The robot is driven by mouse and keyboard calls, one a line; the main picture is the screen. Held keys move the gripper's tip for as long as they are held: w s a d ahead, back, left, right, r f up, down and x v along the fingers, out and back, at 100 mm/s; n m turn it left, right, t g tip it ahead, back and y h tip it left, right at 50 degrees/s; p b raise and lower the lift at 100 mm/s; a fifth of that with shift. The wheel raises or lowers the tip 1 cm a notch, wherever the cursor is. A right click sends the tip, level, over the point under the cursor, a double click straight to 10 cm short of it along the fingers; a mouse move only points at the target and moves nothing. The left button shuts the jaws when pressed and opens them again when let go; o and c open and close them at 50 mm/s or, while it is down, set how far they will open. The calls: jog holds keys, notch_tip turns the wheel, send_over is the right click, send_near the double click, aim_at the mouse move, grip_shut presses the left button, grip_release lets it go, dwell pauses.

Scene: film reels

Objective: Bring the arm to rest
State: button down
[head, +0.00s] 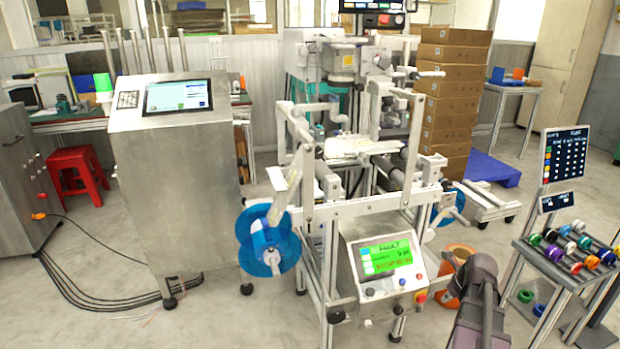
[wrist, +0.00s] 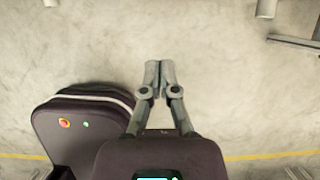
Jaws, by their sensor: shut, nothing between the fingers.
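My gripper (wrist: 159,68) shows in the wrist view with its two grey fingers together and nothing between them. It is over bare concrete floor, apart from any object. In the head view part of my dark arm shows at the lower right, in front of the machine and left of the reel cart; the fingers cannot be made out there. My rounded dark base (wrist: 85,125), with a red button and a green light, shows at the lower left of the wrist view.
A labelling machine (head: 385,262) with a blue reel (head: 250,240) stands in the middle. A cart (head: 565,272) with several coloured reels is at the right. An orange bin (head: 460,252) stands behind my arm. A steel cabinet (head: 175,190) is at the left. Open floor (wrist: 230,70) lies around the gripper.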

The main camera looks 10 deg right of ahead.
jog(key=s+a+f+n+g, duration=0.1)
jog(key=a+n+g, duration=0.3)
jog(key=a+n, duration=3.1)
notch_tip(320, 180, up, 33)
jog(key=p, duration=3.3)
jog(key=shift+s+r+p, duration=0.15)
jog(key=shift+p, duration=0.2)
